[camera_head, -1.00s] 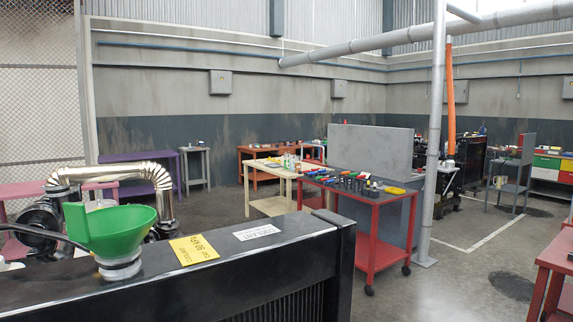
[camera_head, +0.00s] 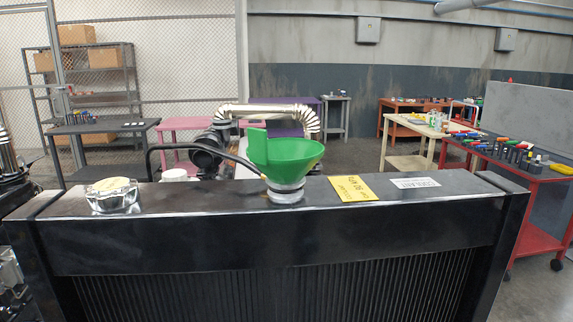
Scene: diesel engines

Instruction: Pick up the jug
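I see no jug that I can make out in the head view. A green funnel (camera_head: 286,155) stands upright in a pale neck on top of the black radiator (camera_head: 270,246) in front of me. Neither of my grippers is in view.
The wide radiator blocks the foreground. A yellow label (camera_head: 354,189) lies right of the funnel. A red tool table (camera_head: 528,170) stands at the right, a wooden table (camera_head: 405,162) behind it. A shelf with boxes (camera_head: 84,84) stands back left. Floor shows at lower right.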

